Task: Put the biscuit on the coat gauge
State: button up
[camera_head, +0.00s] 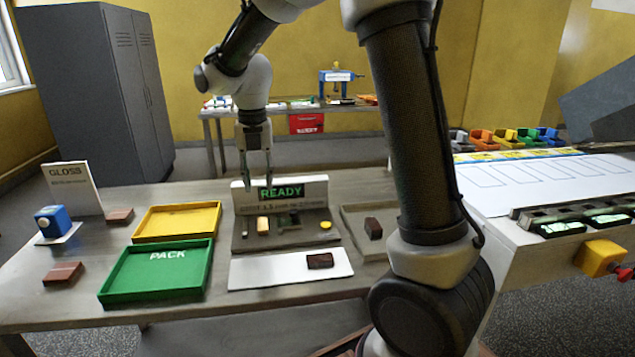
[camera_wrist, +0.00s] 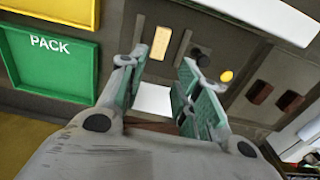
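The coat gauge seems to be the grey unit (camera_head: 243,242) with a green READY display (camera_head: 281,193); its smaller lettering is unreadable. It carries a cream block (camera_head: 263,224) and a yellow button (camera_head: 326,225), which also shows in the wrist view (camera_wrist: 227,76). A dark brown biscuit (camera_head: 320,261) lies on the white strip (camera_head: 260,270) in front. Another stands in the grey tray (camera_head: 357,213); the wrist view shows two there, one left (camera_wrist: 259,92) and one right (camera_wrist: 290,101). My gripper (camera_head: 256,178) is open and empty above the gauge. Its fingers cover part of the strip in the wrist view.
A green PACK tray (camera_head: 108,291) and a yellow tray (camera_head: 139,231) lie left, both empty. Reddish-brown blocks lie farther left, one front (camera_head: 63,272) and one back (camera_head: 120,216), near a GLOSS sign (camera_head: 72,188) and blue device (camera_head: 50,221). A white-topped bench (camera_head: 540,180) stands right.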

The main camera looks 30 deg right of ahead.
jog(key=s+d+r+m+t, duration=0.2)
jog(key=s+d+r+m, duration=0.65)
jog(key=s+m, duration=0.5)
jog(key=s+d+m+t, duration=0.2)
jog(key=s+d+m, duration=0.4)
jog(key=s+m, duration=0.7)
jog(key=f+m, duration=0.1)
jog(key=m, duration=0.5)
jog(key=shift+d, duration=0.2)
